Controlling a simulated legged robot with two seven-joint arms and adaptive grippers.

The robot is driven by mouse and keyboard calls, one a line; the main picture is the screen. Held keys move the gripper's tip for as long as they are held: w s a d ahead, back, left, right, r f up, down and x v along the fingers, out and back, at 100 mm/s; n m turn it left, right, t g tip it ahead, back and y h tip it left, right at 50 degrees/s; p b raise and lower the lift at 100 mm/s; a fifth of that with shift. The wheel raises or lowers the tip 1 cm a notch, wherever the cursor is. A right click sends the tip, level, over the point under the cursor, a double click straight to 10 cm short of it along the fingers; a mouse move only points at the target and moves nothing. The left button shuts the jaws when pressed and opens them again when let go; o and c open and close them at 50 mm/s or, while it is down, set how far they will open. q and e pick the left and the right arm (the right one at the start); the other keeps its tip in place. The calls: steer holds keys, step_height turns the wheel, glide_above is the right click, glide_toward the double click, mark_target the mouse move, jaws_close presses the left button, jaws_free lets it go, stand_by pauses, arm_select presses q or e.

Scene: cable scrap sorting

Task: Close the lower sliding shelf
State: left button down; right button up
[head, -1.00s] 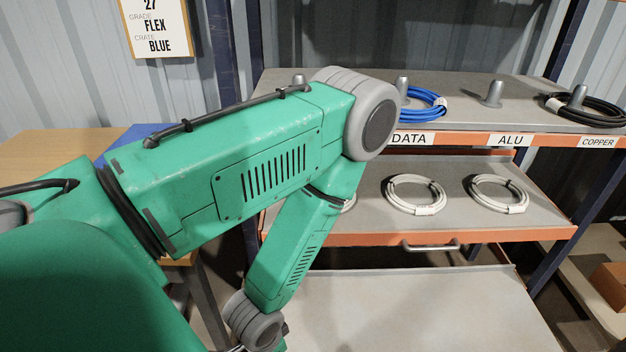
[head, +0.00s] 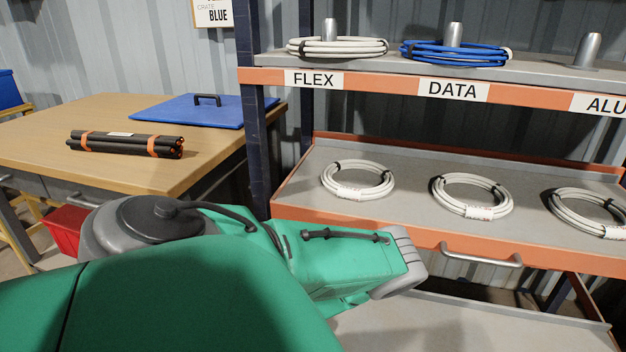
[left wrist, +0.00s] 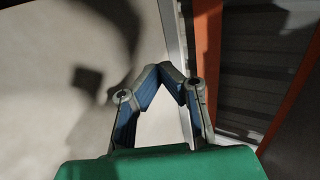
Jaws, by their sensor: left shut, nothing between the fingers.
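The lower sliding shelf (head: 480,322) is a bare pale grey surface at the bottom of the head view, sticking out below the orange-fronted shelf; my arm hides its left part. My left arm crosses the lower part of the head view, and its gripper is hidden there. In the left wrist view my left gripper (left wrist: 168,72) is shut and empty, its blue-padded fingertips together. It is beside a light metal edge, with a pale flat surface (left wrist: 50,70) to the left; I cannot tell whether it touches. My right gripper is not in view.
The orange-fronted middle shelf (head: 375,224) holds white cable coils and has a grey handle (head: 480,256). The top shelf (head: 375,80) has labels, pegs and coils. A wooden table (head: 120,110) with black rods (head: 125,144) and a blue lid (head: 205,111) stands left, above a red bin (head: 65,232).

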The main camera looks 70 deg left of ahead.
arm_select(q)
steer(key=b+x, duration=0.4)
steer(key=x, duration=0.4)
steer(key=shift+w+a+f, duration=0.15)
steer(key=shift+w+f, duration=0.05)
steer(key=shift+f, duration=0.1)
steer(key=shift+w+a+b, duration=0.45)
steer(key=shift+w+a, duration=0.4)
steer(key=shift+a, duration=0.2)
steer(key=shift+w+a, duration=0.25)
steer(key=shift+w+a+r, duration=0.2)
steer(key=shift+r, duration=0.05)
